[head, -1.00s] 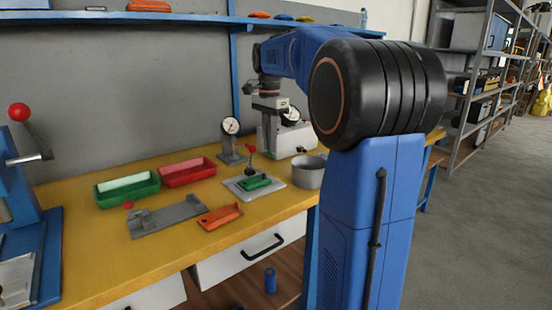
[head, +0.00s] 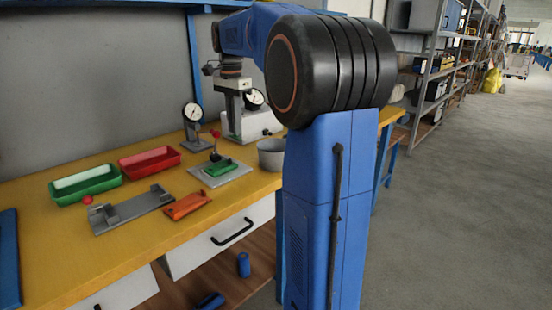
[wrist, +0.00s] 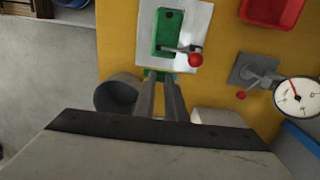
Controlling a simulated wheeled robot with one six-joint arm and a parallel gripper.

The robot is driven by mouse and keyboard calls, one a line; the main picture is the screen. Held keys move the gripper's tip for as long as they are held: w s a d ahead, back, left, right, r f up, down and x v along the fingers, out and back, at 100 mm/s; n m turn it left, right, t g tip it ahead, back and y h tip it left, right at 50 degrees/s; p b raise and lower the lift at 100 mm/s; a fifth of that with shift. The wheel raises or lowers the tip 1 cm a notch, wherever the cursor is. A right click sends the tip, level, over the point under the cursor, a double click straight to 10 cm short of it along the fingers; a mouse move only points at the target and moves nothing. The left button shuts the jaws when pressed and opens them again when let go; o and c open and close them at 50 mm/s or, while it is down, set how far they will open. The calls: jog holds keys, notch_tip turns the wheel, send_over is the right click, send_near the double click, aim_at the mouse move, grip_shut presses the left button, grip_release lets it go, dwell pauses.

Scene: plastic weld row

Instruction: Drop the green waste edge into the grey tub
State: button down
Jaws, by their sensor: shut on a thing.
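In the wrist view my gripper (wrist: 160,88) is shut on the green waste edge (wrist: 157,74), a thin green strip at its fingertips. A larger green part (wrist: 165,20) lies on a pale fixture plate just beyond, under a red-knobbed clamp; I cannot tell whether the strip touches it. The grey tub (wrist: 107,97) is round and open, just left of the fingers. In the head view the tub (head: 271,154) stands at the bench's right end, partly behind my arm. My fingertips and the strip cannot be made out there.
The fixture plate (head: 238,177) bears the clamp (head: 215,148). A dial gauge (head: 192,115) stands behind it. Red (head: 149,161) and green (head: 87,183) trays, a grey bracket (head: 130,210) and an orange part (head: 187,206) lie to the left. The yellow bench front is partly bare.

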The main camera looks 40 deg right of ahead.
jog(key=s+d+r, duration=0.3)
jog(key=s+d, duration=0.5)
jog(key=d, duration=0.3)
jog(key=shift+d+f, duration=0.15)
jog(key=shift+f, duration=1.25)
jog(key=shift+d+f, duration=0.1)
jog(key=shift+f, duration=1.3)
jog(key=c, duration=1.7)
grip_release()
jog(key=shift+r, duration=0.1)
notch_tip(320, 180, up, 17)
jog(key=shift+r, duration=0.15)
jog(key=shift+a, duration=0.1)
